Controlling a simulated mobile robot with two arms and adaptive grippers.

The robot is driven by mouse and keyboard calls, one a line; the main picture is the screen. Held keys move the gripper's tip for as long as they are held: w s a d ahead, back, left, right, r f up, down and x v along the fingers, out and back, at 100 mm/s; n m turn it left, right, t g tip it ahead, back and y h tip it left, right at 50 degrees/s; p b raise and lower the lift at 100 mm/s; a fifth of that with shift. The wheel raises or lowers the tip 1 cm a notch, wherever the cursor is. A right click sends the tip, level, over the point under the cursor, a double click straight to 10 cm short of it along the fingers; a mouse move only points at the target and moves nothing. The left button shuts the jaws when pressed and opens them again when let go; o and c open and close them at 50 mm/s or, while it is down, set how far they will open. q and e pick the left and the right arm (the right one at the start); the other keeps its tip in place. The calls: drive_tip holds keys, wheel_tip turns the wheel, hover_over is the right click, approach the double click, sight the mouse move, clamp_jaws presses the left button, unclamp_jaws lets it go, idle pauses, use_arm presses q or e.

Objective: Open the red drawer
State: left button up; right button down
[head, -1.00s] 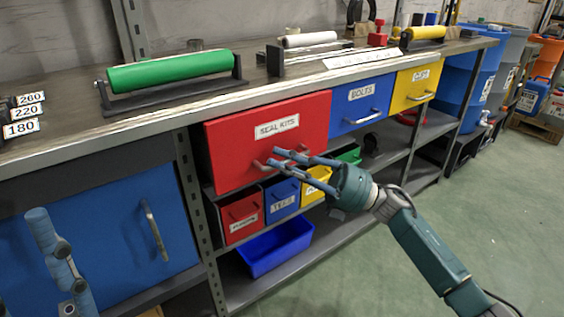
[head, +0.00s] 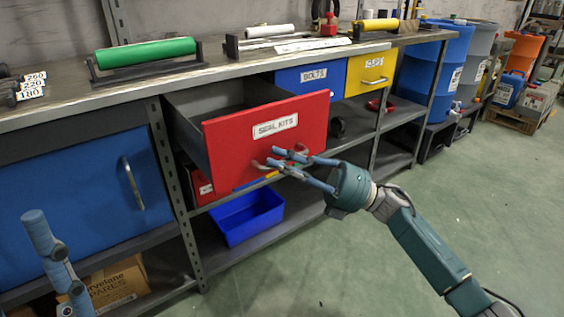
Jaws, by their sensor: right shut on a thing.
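The red drawer (head: 225,150), labelled SEAL KITS, is pulled well out from under the bench top. Its grey side wall and part of its inside show, and what I see of the inside is empty. My right gripper (head: 278,160) is at the drawer's front, shut on its handle (head: 257,166). The gripper's fingers cover much of the handle. Part of my left arm shows at the lower left; the left gripper's fingertips are not clear in the head view.
The blue BOLTS drawer (head: 311,76) and a yellow drawer (head: 374,72) are shut at the right. A blue bin (head: 245,215) sits on the lower shelf. A blue cabinet door (head: 80,190) is at the left. The green floor (head: 330,265) in front is clear.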

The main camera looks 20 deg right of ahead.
drive_tip(key=shift+w, duration=0.15)
drive_tip(key=c, duration=1.9)
unclamp_jaws()
drive_tip(key=shift+c, duration=0.2)
drive_tip(key=shift+d, duration=0.15)
drive_tip(key=v, duration=1.2)
